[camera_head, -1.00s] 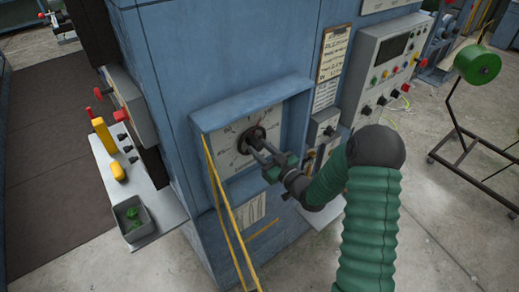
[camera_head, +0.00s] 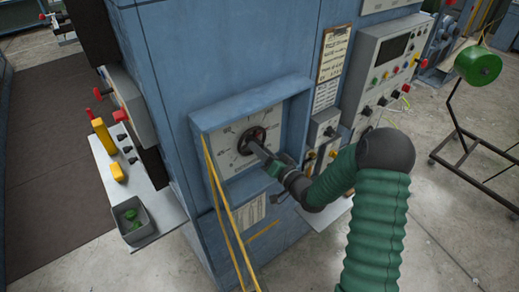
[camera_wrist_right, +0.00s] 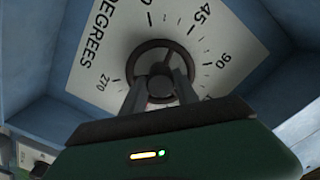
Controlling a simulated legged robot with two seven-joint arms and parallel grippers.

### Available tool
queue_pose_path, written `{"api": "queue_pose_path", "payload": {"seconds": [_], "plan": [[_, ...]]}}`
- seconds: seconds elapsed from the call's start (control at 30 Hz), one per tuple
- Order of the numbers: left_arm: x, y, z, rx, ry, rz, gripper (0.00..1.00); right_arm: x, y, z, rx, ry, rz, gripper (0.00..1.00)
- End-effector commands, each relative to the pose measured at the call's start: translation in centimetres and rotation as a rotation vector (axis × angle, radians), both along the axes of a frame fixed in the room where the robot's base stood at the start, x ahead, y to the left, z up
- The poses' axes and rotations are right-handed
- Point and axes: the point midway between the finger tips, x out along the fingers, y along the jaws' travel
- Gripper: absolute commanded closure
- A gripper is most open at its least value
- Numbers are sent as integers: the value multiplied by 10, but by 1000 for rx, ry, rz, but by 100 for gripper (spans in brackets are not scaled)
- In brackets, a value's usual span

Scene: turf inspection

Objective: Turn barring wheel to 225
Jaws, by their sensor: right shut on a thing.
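The barring wheel (camera_head: 246,141), small and dark, sits in the middle of a white degree dial (camera_head: 225,158) recessed in a blue cabinet. The wheel also shows in the right wrist view (camera_wrist_right: 160,42), with the dial plate (camera_wrist_right: 95,70) marked DEGREES, 45, 90 and 270 around it. My right gripper (camera_head: 259,149) reaches in from the lower right and is shut on the wheel. In the right wrist view its two fingers (camera_wrist_right: 161,82) meet the hub area and hide part of it. My left gripper is not in view.
A raised blue frame (camera_head: 252,104) surrounds the dial. Yellow strips (camera_head: 222,205) hang in front of its left side. A control panel (camera_head: 385,62) stands to the right, and a shelf (camera_head: 165,208) with a grey bin (camera_head: 133,222) to the left. A green reel (camera_head: 478,65) stands far right.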

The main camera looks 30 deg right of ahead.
Motion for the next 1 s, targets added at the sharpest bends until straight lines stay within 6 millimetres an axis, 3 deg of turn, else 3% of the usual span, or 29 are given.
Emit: {"api": "queue_pose_path", "payload": {"seconds": [0.4, 0.9, 0.93, 1.0], "plan": [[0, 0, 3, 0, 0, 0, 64, -1, -1, -4, 180, 23, -4, 100], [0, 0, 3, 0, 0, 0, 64, -1, -1, -4, 199, 26, -5, 100], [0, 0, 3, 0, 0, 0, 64, -1, -1, -4, 199, 26, -5, 63], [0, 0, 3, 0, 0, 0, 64, -1, -1, -4, 199, 26, -5, 54]]}}
